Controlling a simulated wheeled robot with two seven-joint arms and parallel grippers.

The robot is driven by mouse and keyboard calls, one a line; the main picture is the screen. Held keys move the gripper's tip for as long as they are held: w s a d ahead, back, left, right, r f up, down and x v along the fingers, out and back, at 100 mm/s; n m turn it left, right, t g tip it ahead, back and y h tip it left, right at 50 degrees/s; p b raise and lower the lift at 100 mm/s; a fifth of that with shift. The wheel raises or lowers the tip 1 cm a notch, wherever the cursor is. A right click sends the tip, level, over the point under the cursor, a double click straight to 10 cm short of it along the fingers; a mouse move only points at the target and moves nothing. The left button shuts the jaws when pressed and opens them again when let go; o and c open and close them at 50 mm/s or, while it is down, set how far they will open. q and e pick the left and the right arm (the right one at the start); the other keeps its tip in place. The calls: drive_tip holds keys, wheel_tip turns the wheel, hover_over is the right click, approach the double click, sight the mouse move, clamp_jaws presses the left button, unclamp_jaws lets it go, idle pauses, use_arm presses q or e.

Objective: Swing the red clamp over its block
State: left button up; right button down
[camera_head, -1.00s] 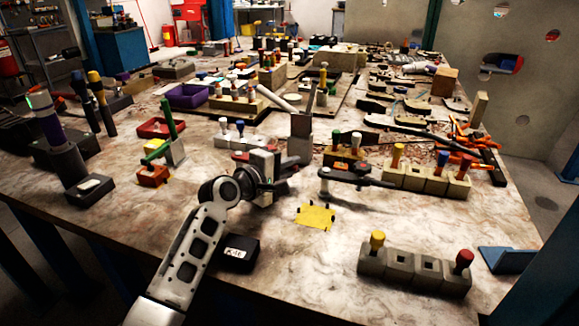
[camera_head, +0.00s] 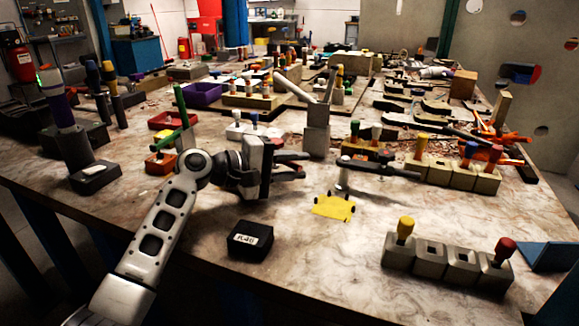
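No clamp in view shows clear red, so I cannot tell for certain which one is the red clamp. A dark swing bar (camera_head: 384,166) sits on a short grey post (camera_head: 342,181) right of my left gripper, beside a yellow patch (camera_head: 333,207) on the table. My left gripper (camera_head: 304,164) points right towards this post. Its two dark fingers are apart with nothing seen between them, and they look clear of the post. My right gripper is not in view.
A black labelled box (camera_head: 250,241) lies in front of my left arm. A grey block row (camera_head: 430,262) with yellow and red knobs stands front right. A tall grey block (camera_head: 316,140) stands behind the gripper. The table front between box and block row is clear.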

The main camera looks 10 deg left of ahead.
use_arm(q)
drive_tip(key=shift+o, duration=0.2)
drive_tip(key=shift+a, duration=0.1)
drive_tip(key=v, duration=1.5)
drive_tip(key=shift+s+a+r, duration=0.15)
drive_tip(key=shift+a, duration=0.2)
